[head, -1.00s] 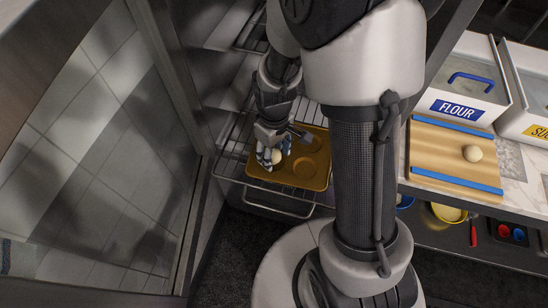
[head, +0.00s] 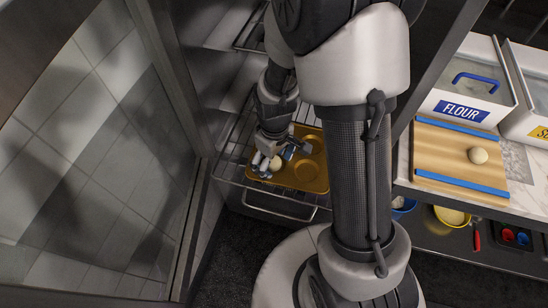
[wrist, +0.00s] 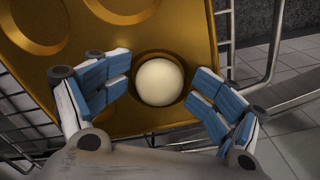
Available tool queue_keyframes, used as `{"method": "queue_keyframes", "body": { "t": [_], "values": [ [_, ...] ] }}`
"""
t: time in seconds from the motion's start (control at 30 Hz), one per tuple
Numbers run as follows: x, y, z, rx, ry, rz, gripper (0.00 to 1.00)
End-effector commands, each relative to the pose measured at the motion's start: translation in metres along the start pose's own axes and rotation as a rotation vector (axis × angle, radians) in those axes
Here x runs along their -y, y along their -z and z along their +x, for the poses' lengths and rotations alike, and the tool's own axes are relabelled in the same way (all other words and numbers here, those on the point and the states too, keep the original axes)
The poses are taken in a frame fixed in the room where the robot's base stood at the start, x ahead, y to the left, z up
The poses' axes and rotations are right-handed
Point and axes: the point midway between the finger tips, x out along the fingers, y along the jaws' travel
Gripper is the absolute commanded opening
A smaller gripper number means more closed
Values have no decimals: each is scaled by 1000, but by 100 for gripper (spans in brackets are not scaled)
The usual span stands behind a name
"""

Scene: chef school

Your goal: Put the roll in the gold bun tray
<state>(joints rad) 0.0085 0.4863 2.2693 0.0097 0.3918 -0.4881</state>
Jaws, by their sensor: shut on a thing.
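The roll (wrist: 160,82) is a pale round ball in the wrist view, between my gripper's blue-padded fingers and set within a round well of the gold bun tray (wrist: 110,110). In the head view, my gripper (head: 267,168) is over the near left part of the gold tray (head: 310,180), and the roll (head: 275,163) shows partly between the fingers. The tray's other visible wells are empty. How firmly the roll rests in its well cannot be told.
The tray lies on a pulled-out wire rack (head: 228,165) inside a tall cabinet, with its open door (head: 85,150) at left.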

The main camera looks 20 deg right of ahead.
Motion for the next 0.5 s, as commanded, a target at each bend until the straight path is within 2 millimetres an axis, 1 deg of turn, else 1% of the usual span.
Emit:
{"method": "queue_keyframes", "body": {
  "t": [0.03,0.37,0.5],
  "values": [
    [1,-2,2,6,3,1,69],
    [0,-1,0,3,1,2,69],
    [0,-1,-8,1,0,2,69]
  ]
}}
